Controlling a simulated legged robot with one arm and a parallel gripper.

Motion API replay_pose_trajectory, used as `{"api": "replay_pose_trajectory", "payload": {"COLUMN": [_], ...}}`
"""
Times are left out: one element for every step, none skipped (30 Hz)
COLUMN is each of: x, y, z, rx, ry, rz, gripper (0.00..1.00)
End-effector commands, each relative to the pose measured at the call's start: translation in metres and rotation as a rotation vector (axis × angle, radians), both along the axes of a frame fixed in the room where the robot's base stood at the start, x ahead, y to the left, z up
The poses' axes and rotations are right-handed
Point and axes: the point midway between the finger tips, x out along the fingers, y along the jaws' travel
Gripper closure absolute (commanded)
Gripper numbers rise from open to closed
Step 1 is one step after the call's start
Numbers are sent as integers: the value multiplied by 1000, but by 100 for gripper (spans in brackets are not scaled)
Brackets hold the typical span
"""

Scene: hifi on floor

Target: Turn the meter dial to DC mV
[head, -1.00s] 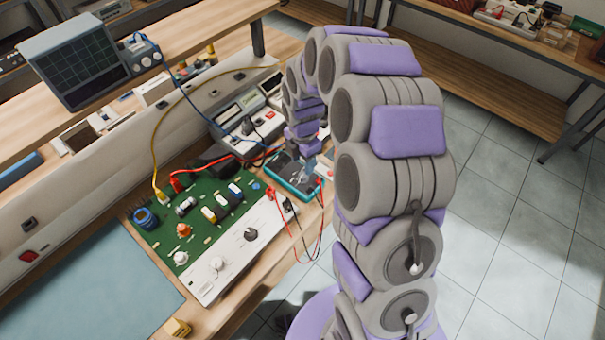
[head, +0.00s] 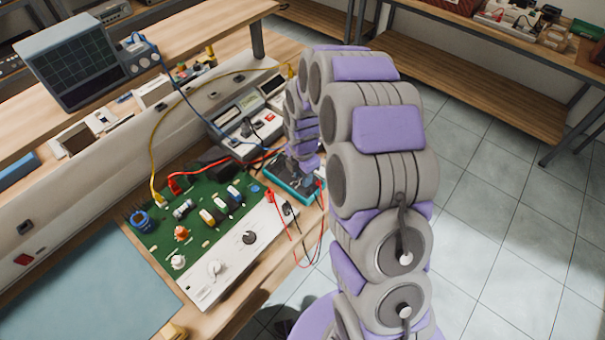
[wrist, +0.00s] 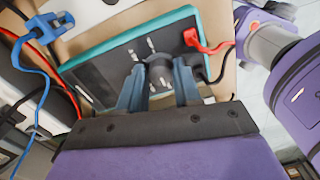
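The meter lies face up on the bench, a dark case with a teal rim, in the head view (head: 288,191) and the wrist view (wrist: 92,55). Its dark round dial (wrist: 159,74) is near the middle of its face, with pale marks around it; the labels are too small to read. My gripper (wrist: 159,68) is over the meter, its two blue fingers apart, one on each side of the dial. I cannot tell whether they touch it. In the head view my arm hides most of the gripper and dial.
Red (wrist: 204,42) and black leads plug into the meter's right end in the wrist view. A green circuit board (head: 205,205) with a white front panel (head: 235,258) lies left of the meter. Bench instruments (head: 245,130) stand behind it. Open floor lies right.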

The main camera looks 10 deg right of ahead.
Motion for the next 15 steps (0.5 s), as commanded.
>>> {"api": "replay_pose_trajectory", "payload": {"x": [0,0,0,0,0,0,0,0,0,0,0,1,1,1,1], "y": [0,0,0,0,0,0,0,0,0,0,0,0,0,0,0], "z": [0,0,0,0,0,0,0,0,0,0,0,0,0,0,0], "rx": [0,0,0,0,0,0,0,0,0,0,0,0,0,0,0], "ry": [0,0,0,0,0,0,-1,0,-1,-1,-1,-1,-1,-1,-1], "rz": [0,0,0,0,0,0,0,0,0,0,0,0,-1,-2,-5], "gripper": [72,75,79,82,85,88,91,94,98,100,100,100,100,100,100]}}
